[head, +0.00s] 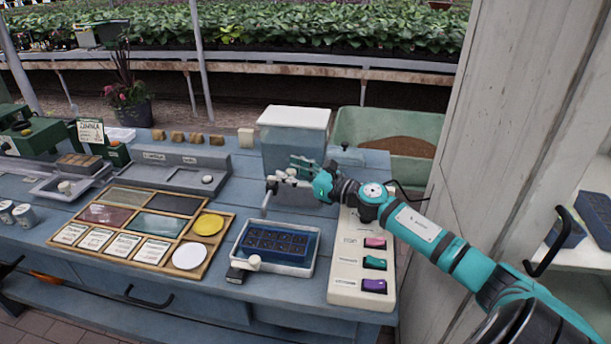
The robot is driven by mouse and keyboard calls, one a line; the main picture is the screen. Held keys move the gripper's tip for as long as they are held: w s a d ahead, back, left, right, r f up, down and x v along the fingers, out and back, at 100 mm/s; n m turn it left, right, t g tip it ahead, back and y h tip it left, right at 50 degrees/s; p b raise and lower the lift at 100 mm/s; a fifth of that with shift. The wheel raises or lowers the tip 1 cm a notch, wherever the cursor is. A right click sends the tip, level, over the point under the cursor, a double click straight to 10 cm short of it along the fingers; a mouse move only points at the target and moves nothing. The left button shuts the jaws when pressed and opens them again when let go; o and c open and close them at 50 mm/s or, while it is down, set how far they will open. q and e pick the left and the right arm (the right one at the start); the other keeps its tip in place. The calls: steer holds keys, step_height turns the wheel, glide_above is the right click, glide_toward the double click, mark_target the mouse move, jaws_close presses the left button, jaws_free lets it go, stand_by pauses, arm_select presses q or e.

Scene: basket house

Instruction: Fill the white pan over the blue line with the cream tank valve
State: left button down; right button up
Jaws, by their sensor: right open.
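The white pan (309,264) sits on the blue bench, with a dark blue celled tray (276,241) in it. I cannot make out a blue line or the water level. The tank (290,140) stands behind the pan, with a white lid and clear blue-grey walls. A cream valve (271,184) shows low at the tank's front, with a thin spout slanting down toward the pan. My right gripper (298,171) is open beside the valve, in front of the tank; its fingers partly hide this area, and I cannot tell whether they touch. My left gripper is out of view.
A cream knob (254,262) on a grey block is at the pan's front left. A button panel (347,266) stands right of the pan, under my right arm. A wooden sample tray (217,244) lies left. A green tub (420,125) stands behind right.

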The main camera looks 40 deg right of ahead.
steer(key=v, duration=1.2)
steer(key=shift+a+f, duration=0.1)
